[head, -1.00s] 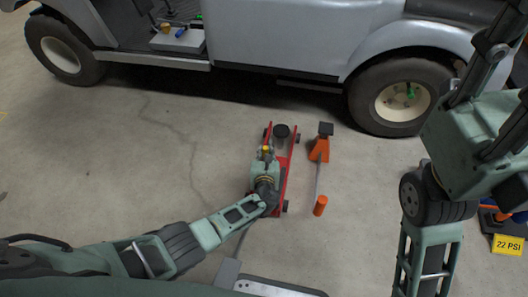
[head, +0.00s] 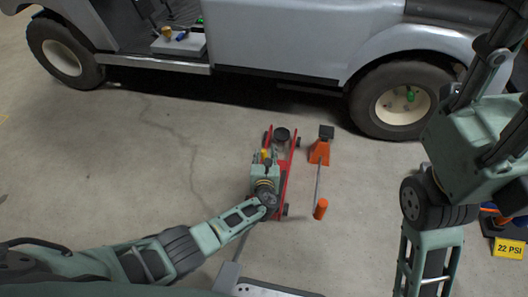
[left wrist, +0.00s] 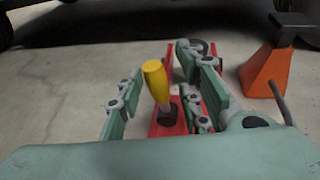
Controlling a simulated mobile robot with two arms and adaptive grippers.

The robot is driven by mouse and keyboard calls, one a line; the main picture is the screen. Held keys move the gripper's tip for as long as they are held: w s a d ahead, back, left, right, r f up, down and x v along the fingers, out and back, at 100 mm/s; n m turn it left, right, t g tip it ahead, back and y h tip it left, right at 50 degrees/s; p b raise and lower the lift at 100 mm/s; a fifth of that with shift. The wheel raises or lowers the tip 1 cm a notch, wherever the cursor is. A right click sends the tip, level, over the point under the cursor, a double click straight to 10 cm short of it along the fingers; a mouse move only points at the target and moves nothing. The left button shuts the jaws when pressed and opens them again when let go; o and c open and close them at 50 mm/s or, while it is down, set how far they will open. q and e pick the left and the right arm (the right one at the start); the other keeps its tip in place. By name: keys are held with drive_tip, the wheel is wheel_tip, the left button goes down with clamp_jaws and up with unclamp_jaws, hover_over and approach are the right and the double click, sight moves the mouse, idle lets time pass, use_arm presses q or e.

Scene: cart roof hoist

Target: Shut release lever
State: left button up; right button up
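The red floor jack (head: 284,180) stands on the concrete beside the cart. Its lever with a yellow grip (head: 265,155) shows partly behind my left gripper (head: 266,162). In the left wrist view the yellow-gripped lever (left wrist: 157,82) stands nearly upright, tilted slightly left, on a dark pivot on the red jack body (left wrist: 165,127). My left gripper (left wrist: 160,88) is open, with fingers on both sides of the lever. A gap shows between the lever and the fingers. My right arm is at the right of the head view, and its gripper does not show.
A yellow "22 PSI" sign (head: 508,247) is at right. The floor at left is clear.

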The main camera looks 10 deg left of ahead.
use_arm(q)
drive_tip(key=shift+a+r, duration=0.1)
drive_tip(key=shift+r, duration=4.85)
